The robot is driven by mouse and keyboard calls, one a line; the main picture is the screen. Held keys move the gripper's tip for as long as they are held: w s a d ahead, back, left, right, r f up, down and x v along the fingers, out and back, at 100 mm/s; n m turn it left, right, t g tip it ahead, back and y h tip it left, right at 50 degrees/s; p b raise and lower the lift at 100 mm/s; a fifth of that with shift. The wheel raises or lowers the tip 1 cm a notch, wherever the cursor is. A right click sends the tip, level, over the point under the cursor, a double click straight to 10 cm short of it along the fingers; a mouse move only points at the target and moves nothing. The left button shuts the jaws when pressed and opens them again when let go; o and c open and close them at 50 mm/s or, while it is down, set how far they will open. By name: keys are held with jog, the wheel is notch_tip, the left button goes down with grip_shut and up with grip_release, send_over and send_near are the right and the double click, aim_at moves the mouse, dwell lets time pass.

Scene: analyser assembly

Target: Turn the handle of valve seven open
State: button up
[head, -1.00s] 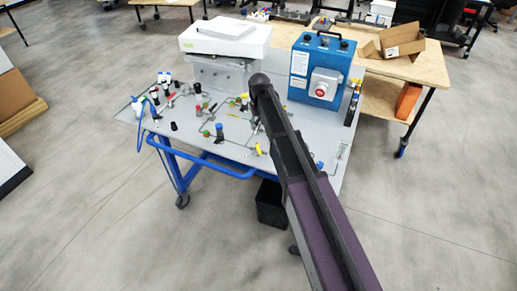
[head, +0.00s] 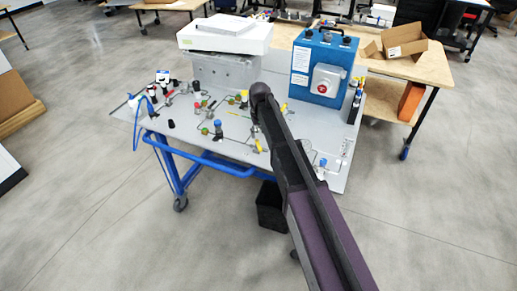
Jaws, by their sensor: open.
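A grey panel cart (head: 190,143) carries several small valves with coloured handles and thin tubing. A blue-topped valve (head: 218,128) stands near the middle, with green and red knobs beside it. A yellow handle (head: 258,146) lies left of my arm, and a blue-and-white fitting (head: 322,163) is to its right. The number labels are too small to read, so I cannot tell which is valve seven. My dark arm reaches up over the panel and hides part of it. My gripper does not show.
A blue box with a red button (head: 322,88) and a white-topped device (head: 225,34) stand at the cart's back. A blue rail (head: 205,160) runs along its front. A black bin (head: 270,203) is below. A wooden table (head: 430,68) stands behind right.

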aim_at(260, 147)
jog(key=shift+f+b, duration=2.9)
jog(key=shift+f, duration=0.3)
jog(key=shift+c, duration=0.2)
